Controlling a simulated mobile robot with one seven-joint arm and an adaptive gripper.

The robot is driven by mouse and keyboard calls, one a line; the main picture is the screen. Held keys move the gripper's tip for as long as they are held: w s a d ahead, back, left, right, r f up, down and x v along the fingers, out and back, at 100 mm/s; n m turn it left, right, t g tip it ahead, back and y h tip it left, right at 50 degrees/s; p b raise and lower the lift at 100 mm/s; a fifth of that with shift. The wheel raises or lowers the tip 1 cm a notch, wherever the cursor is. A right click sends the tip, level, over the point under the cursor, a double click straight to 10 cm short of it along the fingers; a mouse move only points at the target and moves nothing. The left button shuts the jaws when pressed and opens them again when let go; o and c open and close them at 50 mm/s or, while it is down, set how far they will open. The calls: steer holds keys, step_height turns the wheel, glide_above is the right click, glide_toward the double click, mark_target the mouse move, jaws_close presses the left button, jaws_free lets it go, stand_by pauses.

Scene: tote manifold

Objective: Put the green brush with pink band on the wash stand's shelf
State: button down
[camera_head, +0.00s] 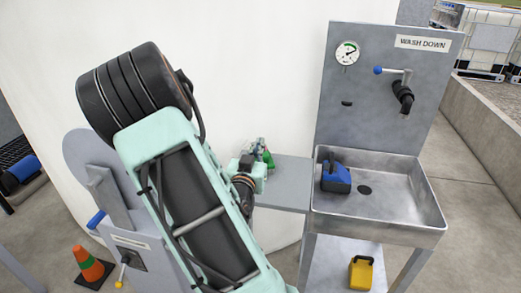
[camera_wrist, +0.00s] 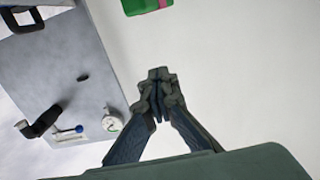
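The green brush with a pink band (camera_wrist: 148,6) shows only in part at the top edge of the wrist view, beyond my fingertips and apart from them. In the head view a small green shape (camera_head: 268,158), probably the brush, shows just beside my gripper (camera_head: 261,145). What supports it is not clear. In the wrist view my gripper (camera_wrist: 157,78) has its fingertips together with nothing visible between them. The grey side shelf (camera_head: 286,182) joins the left of the wash stand (camera_head: 330,222); my wrist hides its left part.
The sink holds a blue jug (camera_head: 336,178). A tap (camera_head: 402,95) and gauge (camera_head: 347,53) are on the back panel. A yellow jug (camera_head: 361,273) stands on the lower shelf. A white curved wall (camera_head: 250,60) rises behind. An orange cone (camera_head: 91,265) stands at left.

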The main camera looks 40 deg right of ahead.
steer(key=s+a+r+p, duration=0.5)
steer(key=s+a+p, duration=0.2)
steer(key=p, duration=0.8)
steer(key=shift+r, duration=0.25)
steer(key=c, duration=2.6)
jaws_free()
steer(key=o, duration=2)
steer(key=shift+o, duration=0.2)
